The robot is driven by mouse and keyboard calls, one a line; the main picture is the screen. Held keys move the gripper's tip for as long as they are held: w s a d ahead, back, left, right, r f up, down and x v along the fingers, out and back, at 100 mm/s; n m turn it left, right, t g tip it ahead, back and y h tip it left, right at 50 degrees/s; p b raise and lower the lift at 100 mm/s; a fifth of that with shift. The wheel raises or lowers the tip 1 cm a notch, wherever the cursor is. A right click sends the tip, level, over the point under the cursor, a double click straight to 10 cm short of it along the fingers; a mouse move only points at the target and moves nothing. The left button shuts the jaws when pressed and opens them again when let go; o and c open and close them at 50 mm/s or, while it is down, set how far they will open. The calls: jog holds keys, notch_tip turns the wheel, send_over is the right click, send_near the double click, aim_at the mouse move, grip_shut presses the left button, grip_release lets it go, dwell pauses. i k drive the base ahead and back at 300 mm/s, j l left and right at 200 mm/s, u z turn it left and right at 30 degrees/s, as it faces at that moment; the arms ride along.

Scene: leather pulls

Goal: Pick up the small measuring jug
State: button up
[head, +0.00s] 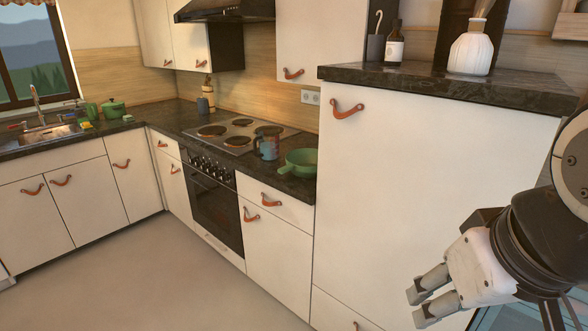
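A small jug (267,142), bluish and see-through with a handle and some reddish colour, stands upright on the dark counter. It is at the front right corner of the hob, beside a green pan. It looks like the measuring jug, but markings are too small to see. My gripper (416,305) is at the lower right, in front of the tall white cabinet and far from the jug. Its two grey fingers are apart with nothing between them.
The green pan (298,162) sits just right of the jug. The tall white cabinet (400,180) stands between my gripper and the counter, with a white vase (471,50) and a brown bottle (394,45) on top. The floor (140,275) at left is clear.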

aim_at(268, 138)
jog(key=i+j+z, duration=0.1)
jog(key=i+j, duration=0.2)
jog(key=j, duration=0.15)
jog(key=i+j+z, duration=0.15)
jog(key=j, duration=0.3)
jog(key=i+j+z, duration=0.1)
jog(key=i+j, duration=0.25)
jog(key=i+j+z, duration=0.1)
jog(key=i+j, duration=0.15)
jog(key=j, duration=0.35)
jog(key=i+j+z, duration=0.1)
jog(key=j, duration=0.45)
jog(key=i+j+z, duration=0.15)
jog(key=i+j, duration=0.15)
jog(key=j, duration=0.25)
jog(key=i+j+z, duration=0.1)
jog(key=j, duration=0.45)
jog(key=i+j+z, duration=0.1)
jog(key=i+j, duration=0.15)
jog(key=j, duration=0.3)
